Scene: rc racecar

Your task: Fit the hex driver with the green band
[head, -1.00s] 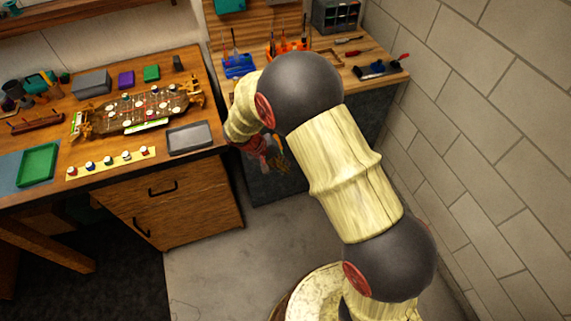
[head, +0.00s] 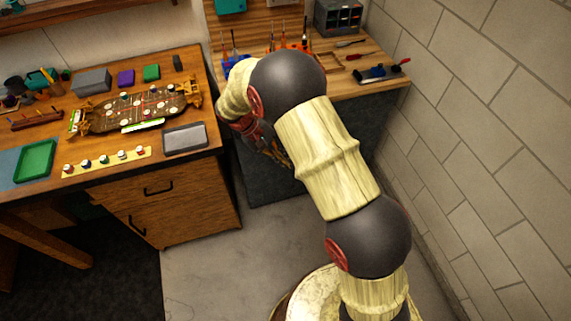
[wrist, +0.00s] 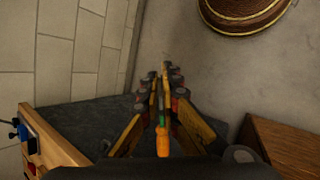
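The hex driver with an orange handle (wrist: 162,143) and a green band (wrist: 163,119) is between the fingers of my gripper (wrist: 164,82) in the wrist view. The fingers are close together on both sides of it, and its tip is hard to make out. In the head view my gripper (head: 272,150) hangs beside the right end of the left bench, in front of the back bench, partly hidden by my arm. The racecar chassis (head: 137,112) lies on the left bench.
A yellow strip (head: 108,161) with several capped pieces, a grey tray (head: 185,138) and a green tray (head: 35,160) lie on the left bench. The back bench (head: 390,88) holds standing tools and a drawer unit (head: 338,17). A block wall (head: 485,130) closes the right side.

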